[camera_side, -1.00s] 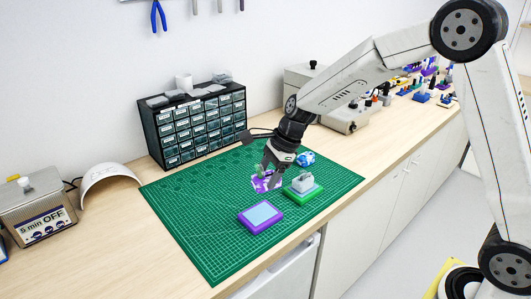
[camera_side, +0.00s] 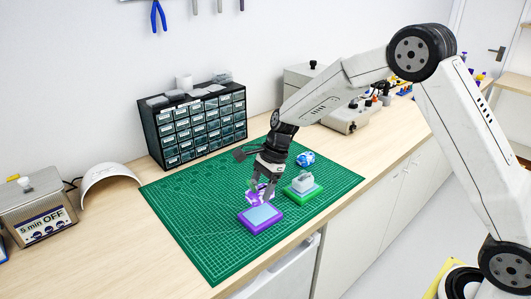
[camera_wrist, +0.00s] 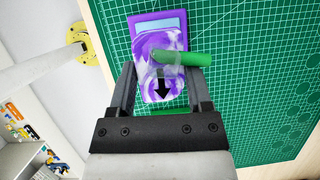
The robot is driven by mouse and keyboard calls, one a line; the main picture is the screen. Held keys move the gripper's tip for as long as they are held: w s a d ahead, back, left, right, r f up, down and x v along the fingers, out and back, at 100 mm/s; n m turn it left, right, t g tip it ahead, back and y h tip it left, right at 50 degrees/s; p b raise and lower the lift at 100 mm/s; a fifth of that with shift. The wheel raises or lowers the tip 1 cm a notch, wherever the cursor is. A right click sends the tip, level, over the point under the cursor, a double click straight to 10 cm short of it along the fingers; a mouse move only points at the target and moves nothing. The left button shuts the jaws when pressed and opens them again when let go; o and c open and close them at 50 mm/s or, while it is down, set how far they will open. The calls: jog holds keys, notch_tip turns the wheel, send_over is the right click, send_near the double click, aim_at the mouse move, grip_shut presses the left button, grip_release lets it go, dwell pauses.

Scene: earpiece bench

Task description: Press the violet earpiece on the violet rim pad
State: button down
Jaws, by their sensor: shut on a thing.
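The violet-and-white marbled earpiece (camera_wrist: 150,50) is between the jaws of my gripper (camera_wrist: 160,92), which is shut on it. A clear part with a black arrow and a green tube (camera_wrist: 190,58) show on it. In the side view the earpiece (camera_side: 252,197) is partly hidden by my gripper (camera_side: 263,190). The violet rim pad (camera_side: 246,222) lies on the mat, with a light blue face inside its rim. The earpiece is over its back part; I cannot tell whether they touch. In the wrist view the violet rim (camera_wrist: 138,22) shows behind the earpiece.
A green rim pad (camera_side: 312,192) with a pale block on it stands right of the violet pad. A blue-and-white marbled piece (camera_side: 306,159) lies behind it. A drawer cabinet (camera_side: 195,125) stands at the back. The green mat's left part (camera_side: 195,215) is clear.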

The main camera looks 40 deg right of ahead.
aim_at(262, 212)
jog(key=shift+f, duration=0.1)
jog(key=shift+f, duration=2.1)
jog(key=shift+f, duration=0.35)
dwell(0.8)
grip_release()
jog(key=shift+r, duration=0.15)
jog(key=v, duration=0.7)
jog(key=shift+d+r, duration=0.2)
jog(key=shift+r, duration=0.15)
